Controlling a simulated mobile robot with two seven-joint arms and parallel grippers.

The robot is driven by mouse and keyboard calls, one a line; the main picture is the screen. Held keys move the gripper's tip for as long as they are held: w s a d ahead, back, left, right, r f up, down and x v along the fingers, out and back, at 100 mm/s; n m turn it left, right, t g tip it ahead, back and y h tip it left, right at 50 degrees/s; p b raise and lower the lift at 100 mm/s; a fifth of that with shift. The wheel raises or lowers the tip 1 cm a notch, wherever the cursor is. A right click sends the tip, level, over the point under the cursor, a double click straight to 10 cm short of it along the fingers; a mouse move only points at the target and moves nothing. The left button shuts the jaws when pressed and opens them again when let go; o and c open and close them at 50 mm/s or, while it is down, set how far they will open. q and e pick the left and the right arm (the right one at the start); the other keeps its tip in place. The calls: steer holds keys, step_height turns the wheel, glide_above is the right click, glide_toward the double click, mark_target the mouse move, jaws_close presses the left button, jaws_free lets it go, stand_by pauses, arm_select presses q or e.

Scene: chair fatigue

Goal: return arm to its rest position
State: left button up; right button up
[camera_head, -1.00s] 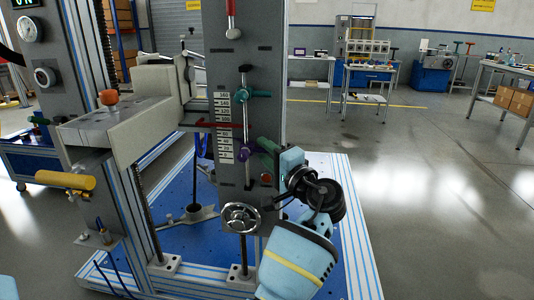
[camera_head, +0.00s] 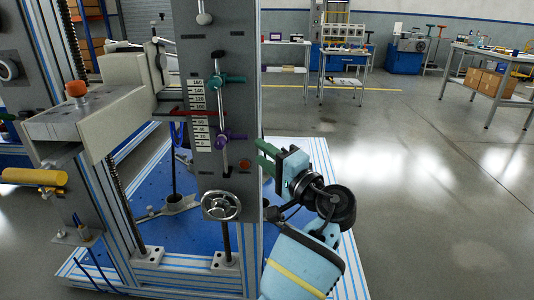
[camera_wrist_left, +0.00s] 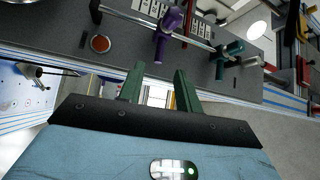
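My left gripper (camera_head: 263,156) has green fingers and is just right of the grey test machine's column in the head view. In the left wrist view its two fingers (camera_wrist_left: 160,74) stand apart with nothing between them, so it is open. The purple handle (camera_head: 228,137) on the column is left of the fingers and clear of them; it also shows in the wrist view (camera_wrist_left: 165,34). My light blue left arm (camera_head: 305,265) comes up from the bottom of the head view. My right gripper is not in view.
The column (camera_head: 200,70) also bears a green handle (camera_head: 222,81), a red button (camera_head: 245,165) and a handwheel (camera_head: 221,205). A blue base plate (camera_head: 300,160) lies beneath. Open floor (camera_head: 420,170) is on the right; workbenches (camera_head: 345,75) stand far back.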

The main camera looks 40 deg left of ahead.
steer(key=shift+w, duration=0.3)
